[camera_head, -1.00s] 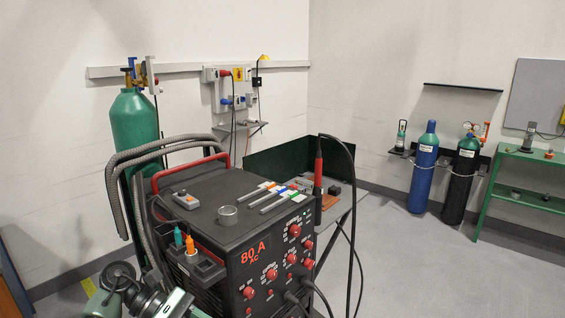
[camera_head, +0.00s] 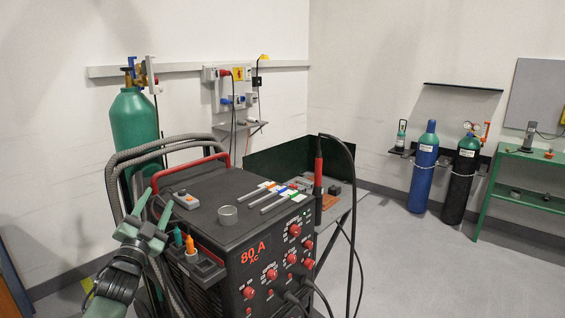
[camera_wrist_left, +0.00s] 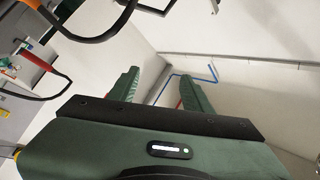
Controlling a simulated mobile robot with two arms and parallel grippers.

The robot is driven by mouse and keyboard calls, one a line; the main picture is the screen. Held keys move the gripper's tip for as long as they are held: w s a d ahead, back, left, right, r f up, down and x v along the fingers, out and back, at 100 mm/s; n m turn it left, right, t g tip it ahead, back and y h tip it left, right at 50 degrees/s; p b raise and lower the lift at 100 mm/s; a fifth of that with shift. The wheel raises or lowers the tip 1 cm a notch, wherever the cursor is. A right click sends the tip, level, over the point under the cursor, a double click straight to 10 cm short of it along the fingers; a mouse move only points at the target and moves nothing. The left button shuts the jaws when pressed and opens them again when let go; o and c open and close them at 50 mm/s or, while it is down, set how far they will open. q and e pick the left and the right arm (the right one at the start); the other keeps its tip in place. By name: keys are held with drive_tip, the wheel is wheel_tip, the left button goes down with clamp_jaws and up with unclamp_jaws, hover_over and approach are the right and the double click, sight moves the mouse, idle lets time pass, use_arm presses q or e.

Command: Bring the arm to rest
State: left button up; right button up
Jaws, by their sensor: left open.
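My left gripper (camera_head: 151,222) is at the lower left in the head view, with its green fingers apart and pointing up. It is empty, close to the left side of the black welding machine (camera_head: 232,229) and in front of the hoses. Whether it touches them cannot be told. My right gripper is not in view.
Teal and orange torches (camera_head: 190,244) sit in a side holder on the machine. A green cylinder (camera_head: 134,130) stands behind. Blue (camera_head: 423,170) and black (camera_head: 462,185) cylinders stand right.

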use_arm(q)
wheel_tip(320, 180, down, 27)
drive_tip(key=s+a+n+g+y, duration=0.1)
drive_tip(key=s+n+g+y, duration=0.15)
drive_tip(key=n+g, duration=0.45)
drive_tip(key=s+d+f+g, duration=0.1)
drive_tip(key=s+f+g, duration=0.1)
drive_tip(key=s+f, duration=0.55)
drive_tip(key=s+d+f+g, duration=0.1)
drive_tip(key=s+f, duration=0.3)
drive_tip(key=f, duration=0.6)
drive_tip(key=s+d+f+g, duration=0.1)
drive_tip(key=s+f+g, duration=0.1)
drive_tip(key=s+f, duration=0.45)
drive_tip(key=s+d+f+g, duration=0.3)
drive_tip(key=s+f+g, duration=0.1)
drive_tip(key=s+f, duration=1.35)
drive_tip(key=s+d+f+g, duration=0.1)
drive_tip(key=s+f, duration=0.1)
drive_tip(key=s, duration=0.8)
drive_tip(key=s+d+f+g+h, duration=0.1)
drive_tip(key=s+f+g, duration=0.1)
drive_tip(key=s, duration=0.7)
drive_tip(key=s+d+f+g, duration=0.2)
drive_tip(key=s, duration=0.8)
drive_tip(key=shift+s+f, duration=0.3)
drive_tip(key=shift+s, duration=0.05)
drive_tip(key=shift+w, duration=0.1)
